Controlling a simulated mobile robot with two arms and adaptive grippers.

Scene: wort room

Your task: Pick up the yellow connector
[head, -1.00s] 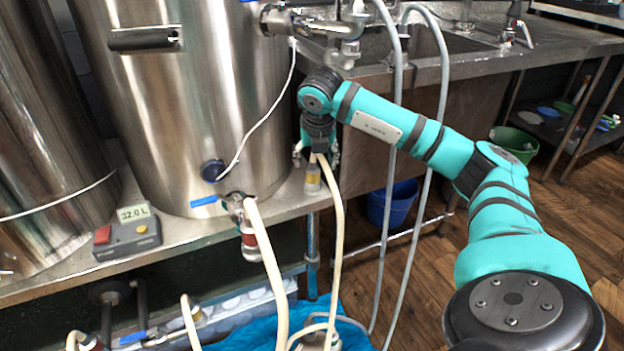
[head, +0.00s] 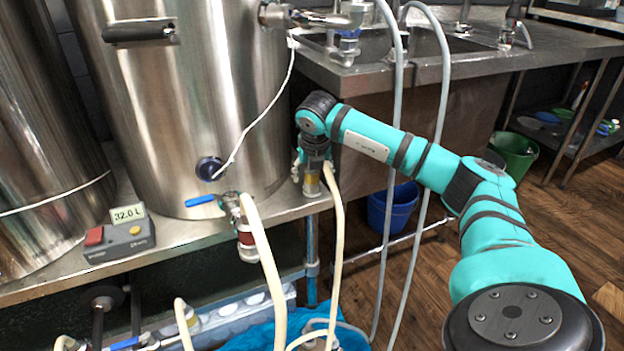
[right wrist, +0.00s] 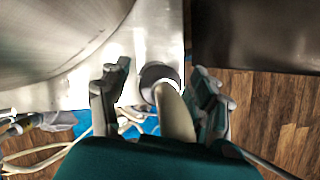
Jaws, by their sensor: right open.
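The yellow connector (head: 312,186) stands upright at the front edge of the metal bench, with a cream hose coming from it. My right gripper (head: 312,171) is above and around its upper part, pointing down, and partly hides it. In the right wrist view the open fingers (right wrist: 164,98) stand on either side of the hose (right wrist: 174,112) and a dark round part (right wrist: 158,76) of the connector. Gaps show beside the hose; whether a finger touches it I cannot tell. My left gripper is not in view.
A steel kettle (head: 200,110) with a blue-handled valve and red connector (head: 247,237) stands left of the gripper. A grey box reading 32.0 L (head: 120,238) sits on the bench. Grey hoses (head: 388,240) hang to the right. A blue bucket (head: 393,207) is below the sink.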

